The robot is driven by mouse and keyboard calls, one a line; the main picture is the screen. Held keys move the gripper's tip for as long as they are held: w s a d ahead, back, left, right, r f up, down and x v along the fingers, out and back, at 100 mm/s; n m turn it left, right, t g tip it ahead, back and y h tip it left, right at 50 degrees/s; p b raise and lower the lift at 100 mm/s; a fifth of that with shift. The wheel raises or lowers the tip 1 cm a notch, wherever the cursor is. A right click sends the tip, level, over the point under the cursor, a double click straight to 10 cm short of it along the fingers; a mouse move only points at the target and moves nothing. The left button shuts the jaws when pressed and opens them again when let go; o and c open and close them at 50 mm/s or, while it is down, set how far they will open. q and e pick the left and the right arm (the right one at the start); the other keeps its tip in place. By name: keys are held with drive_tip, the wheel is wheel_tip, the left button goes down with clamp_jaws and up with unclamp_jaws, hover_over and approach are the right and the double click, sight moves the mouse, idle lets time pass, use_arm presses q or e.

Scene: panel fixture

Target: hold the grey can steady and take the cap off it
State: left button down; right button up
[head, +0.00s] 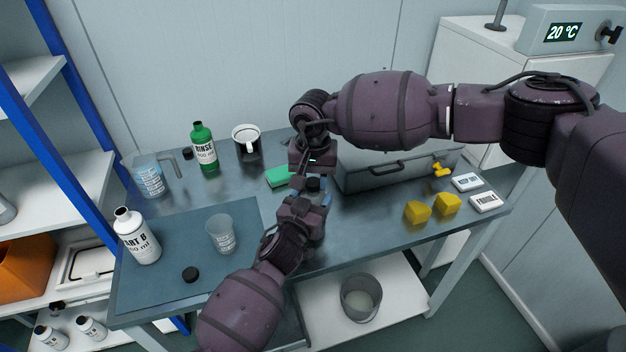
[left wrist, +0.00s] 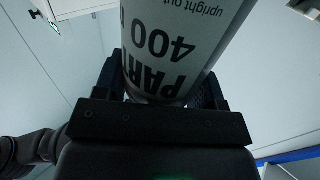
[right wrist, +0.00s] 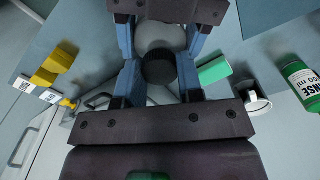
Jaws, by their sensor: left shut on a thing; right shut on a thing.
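The grey can (left wrist: 188,45) fills the upper middle of the left wrist view, with black lettering including "400". My left gripper (head: 313,208) is shut around its body, one finger on each side. My right gripper (head: 313,172) comes down from above, its fingers shut on the black cap (right wrist: 159,68). In the right wrist view the cap is centred between the blue fingers, with the can's pale round shape behind it. The cap is in line with the can; whether it is still seated cannot be told. In the head view my grippers hide most of the can.
A green sponge (head: 280,177), green bottle (head: 204,150) and mug (head: 246,148) stand behind. A grey toolbox (head: 385,172) and yellow blocks (head: 417,212) are at right.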

sight(313, 182)
drive_tip(key=shift+r, duration=0.8)
drive_tip(key=shift+r, duration=2)
use_arm(q)
drive_tip(key=shift+c, duration=0.7)
unclamp_jaws()
